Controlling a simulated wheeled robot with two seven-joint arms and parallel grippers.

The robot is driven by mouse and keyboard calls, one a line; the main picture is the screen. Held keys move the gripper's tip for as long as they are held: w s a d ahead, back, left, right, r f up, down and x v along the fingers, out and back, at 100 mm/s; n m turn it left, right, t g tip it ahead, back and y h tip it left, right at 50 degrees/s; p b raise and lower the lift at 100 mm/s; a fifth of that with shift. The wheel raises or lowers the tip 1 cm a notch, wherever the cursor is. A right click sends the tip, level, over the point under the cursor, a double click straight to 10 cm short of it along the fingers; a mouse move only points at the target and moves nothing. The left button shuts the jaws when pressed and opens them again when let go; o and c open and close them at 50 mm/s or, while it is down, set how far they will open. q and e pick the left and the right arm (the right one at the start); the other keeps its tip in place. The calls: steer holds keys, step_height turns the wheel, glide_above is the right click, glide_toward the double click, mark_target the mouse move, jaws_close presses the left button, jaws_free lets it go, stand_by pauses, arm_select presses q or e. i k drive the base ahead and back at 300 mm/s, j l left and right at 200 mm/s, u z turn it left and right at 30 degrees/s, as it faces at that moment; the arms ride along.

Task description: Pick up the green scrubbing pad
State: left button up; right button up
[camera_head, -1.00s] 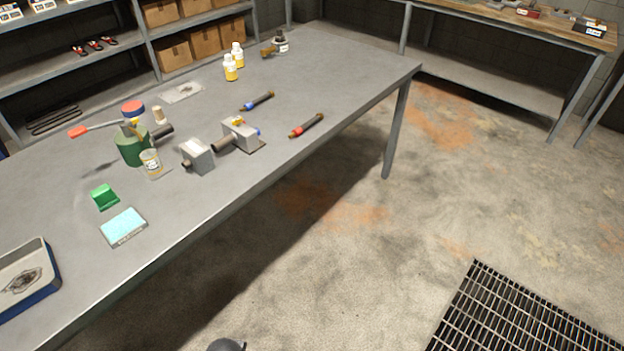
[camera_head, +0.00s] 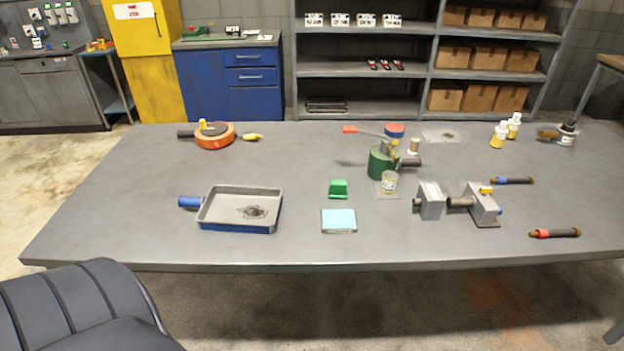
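A small bright green block-like thing (camera_head: 339,188), which looks like the green scrubbing pad, lies on the grey table (camera_head: 140,215) near its middle. A light blue flat box (camera_head: 338,220) lies just in front of it, apart from it. A green can (camera_head: 381,161) stands to its right and a little behind. Neither of my grippers is in view, so nothing shows whether they are open or shut. A dark padded shape fills the lower left corner.
A grey tray (camera_head: 206,216) with a dark stain stands left of the pad. A clear cup (camera_head: 389,182) and metal blocks (camera_head: 431,201) stand to the right. An orange round tool (camera_head: 215,136) lies at back left. The table's left end is clear.

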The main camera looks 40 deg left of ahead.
mark_target(337, 190)
steer(key=u, duration=0.95)
